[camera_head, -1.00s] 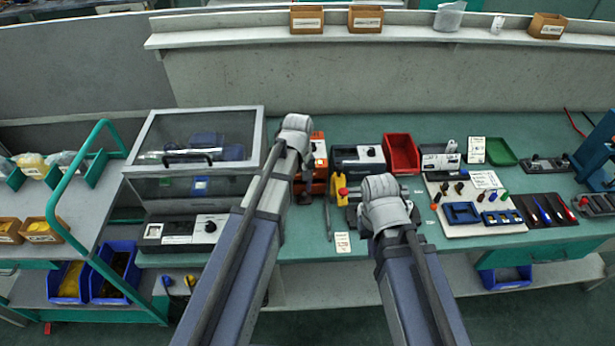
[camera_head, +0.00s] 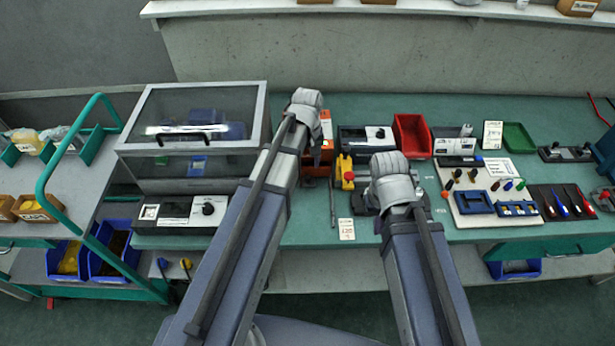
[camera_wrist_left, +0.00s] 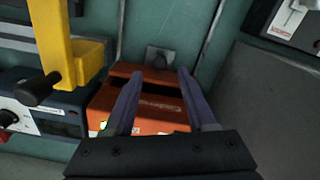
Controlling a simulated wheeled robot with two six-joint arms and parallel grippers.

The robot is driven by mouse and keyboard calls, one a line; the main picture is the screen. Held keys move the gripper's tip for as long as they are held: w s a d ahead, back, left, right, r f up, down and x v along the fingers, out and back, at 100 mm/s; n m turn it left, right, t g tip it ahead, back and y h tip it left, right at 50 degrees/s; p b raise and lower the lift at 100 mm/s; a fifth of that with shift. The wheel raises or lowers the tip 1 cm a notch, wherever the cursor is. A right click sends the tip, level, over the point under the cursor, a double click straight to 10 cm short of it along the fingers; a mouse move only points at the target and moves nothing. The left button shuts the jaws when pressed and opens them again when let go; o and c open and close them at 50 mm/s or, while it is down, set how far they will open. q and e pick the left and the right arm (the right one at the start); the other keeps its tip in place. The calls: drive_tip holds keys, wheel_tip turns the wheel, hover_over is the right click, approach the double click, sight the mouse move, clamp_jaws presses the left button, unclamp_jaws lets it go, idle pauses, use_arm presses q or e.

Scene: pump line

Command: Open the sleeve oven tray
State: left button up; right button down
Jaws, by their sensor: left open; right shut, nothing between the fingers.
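An orange box with pale lettering (camera_wrist_left: 150,104), which appears to be the sleeve oven, lies under my left gripper in the left wrist view. A small grey tab (camera_wrist_left: 158,57) sticks out at its edge, near the fingertips. I cannot tell whether a tray is open. In the head view the orange box (camera_head: 326,126) is partly hidden behind my left arm. My left gripper (camera_wrist_left: 158,76) is open and empty, its fingers over the box; it also shows in the head view (camera_head: 314,152). My right gripper (camera_head: 374,204) is low over the bench, its fingers mostly hidden by its wrist.
A yellow part with a red knob (camera_head: 346,172) stands between the grippers. A black device (camera_head: 365,139) is right of the orange box. A glass-lidded cabinet (camera_head: 196,118) stands left. A red bin (camera_head: 412,136) and a tool board (camera_head: 490,205) are right.

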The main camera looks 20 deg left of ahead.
sight(308, 176)
use_arm(q)
wheel_tip(308, 176, down, 5)
drive_tip(key=b, duration=0.4)
drive_tip(key=shift+r, duration=0.1)
clamp_jaws()
idle(1.2)
